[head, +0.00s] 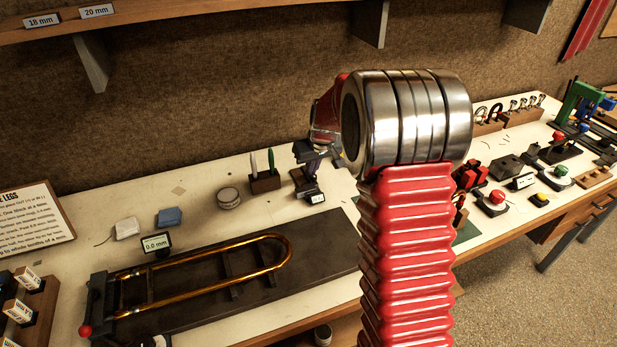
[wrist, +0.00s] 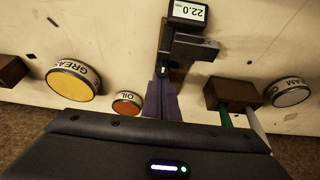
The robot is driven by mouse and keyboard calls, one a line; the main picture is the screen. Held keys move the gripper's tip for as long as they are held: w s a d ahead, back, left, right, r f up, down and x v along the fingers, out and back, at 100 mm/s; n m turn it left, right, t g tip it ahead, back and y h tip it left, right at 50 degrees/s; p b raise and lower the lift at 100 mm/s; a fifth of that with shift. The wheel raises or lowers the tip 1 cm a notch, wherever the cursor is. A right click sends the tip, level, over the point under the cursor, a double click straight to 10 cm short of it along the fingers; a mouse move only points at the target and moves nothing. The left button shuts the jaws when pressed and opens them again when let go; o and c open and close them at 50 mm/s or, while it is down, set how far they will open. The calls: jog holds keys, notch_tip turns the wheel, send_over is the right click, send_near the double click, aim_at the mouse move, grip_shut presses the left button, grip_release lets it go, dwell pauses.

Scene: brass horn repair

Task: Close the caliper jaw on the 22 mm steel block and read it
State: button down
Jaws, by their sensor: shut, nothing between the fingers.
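In the wrist view the display (wrist: 188,11) shows 22.0, upside down, beside the dark caliper body (wrist: 196,46). I cannot clearly tell the steel block from the dark jaw parts. My gripper (wrist: 162,78) is shut and empty, with its fingertips close to the caliper; I cannot tell whether they touch it.
A yellow grease tin (wrist: 72,83), an oil tin (wrist: 128,104) and a wooden holder (wrist: 232,93) with green and white sticks flank the gripper. A brass slide (head: 200,270) lies on a dark board at left. A second display (head: 156,243) reads 0.0 mm.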

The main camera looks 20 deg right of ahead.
jog(key=shift+w, duration=0.55)
jog(key=shift+r, duration=0.1)
dwell(0.4)
notch_tip(320, 180, up, 8)
dwell(1.2)
dwell(0.5)
